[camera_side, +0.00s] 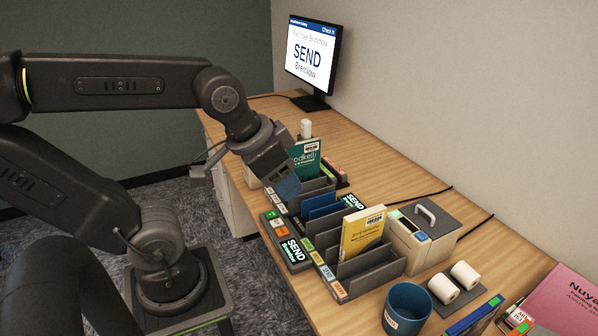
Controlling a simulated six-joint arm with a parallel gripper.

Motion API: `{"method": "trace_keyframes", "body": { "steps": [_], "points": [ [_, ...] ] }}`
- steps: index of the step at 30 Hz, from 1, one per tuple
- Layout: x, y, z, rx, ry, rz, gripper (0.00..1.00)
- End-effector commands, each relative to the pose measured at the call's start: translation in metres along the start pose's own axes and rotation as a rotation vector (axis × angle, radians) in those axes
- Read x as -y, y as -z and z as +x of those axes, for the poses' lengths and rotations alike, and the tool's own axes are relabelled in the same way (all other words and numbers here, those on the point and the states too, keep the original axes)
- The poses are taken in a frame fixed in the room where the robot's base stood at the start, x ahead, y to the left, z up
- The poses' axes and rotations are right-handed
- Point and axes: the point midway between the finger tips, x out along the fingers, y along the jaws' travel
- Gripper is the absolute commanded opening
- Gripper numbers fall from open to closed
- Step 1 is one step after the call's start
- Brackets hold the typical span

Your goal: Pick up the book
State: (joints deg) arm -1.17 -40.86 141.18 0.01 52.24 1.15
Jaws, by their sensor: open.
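My gripper (284,183) is low over the far end of a row of grey slotted racks, pointing down and to the right. The sensor-side body of the gripper hides part of the slots below it. A teal book (305,152) with a white label stands upright just beyond and right of my gripper. A yellow book (361,231) with a white label stands in the near rack (372,275). A dark blue book (321,207) sits lower in a slot between them. My gripper is open; I cannot tell whether its fingers touch any book.
A monitor (313,55) reading "SEND" stands at the back. A grey-topped box with a handle (424,237), a blue cup (407,309), white rolls (454,283) and a pink item (563,303) are to the right. Desk along the wall is mostly clear.

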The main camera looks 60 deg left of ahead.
Motion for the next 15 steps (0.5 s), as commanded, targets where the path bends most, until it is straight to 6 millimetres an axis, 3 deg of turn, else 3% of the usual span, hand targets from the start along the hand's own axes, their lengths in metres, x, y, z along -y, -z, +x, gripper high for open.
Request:
{"method": "trace_keyframes", "body": {
  "steps": [5,8,15],
  "points": [
    [0.031,0.055,0.003,0.079,0.043,0.0,0.51],
    [0.06,0.091,0.01,0.139,0.064,0.006,0.51],
    [0.154,0.158,0.047,0.278,0.077,0.01,0.51]
  ]
}}
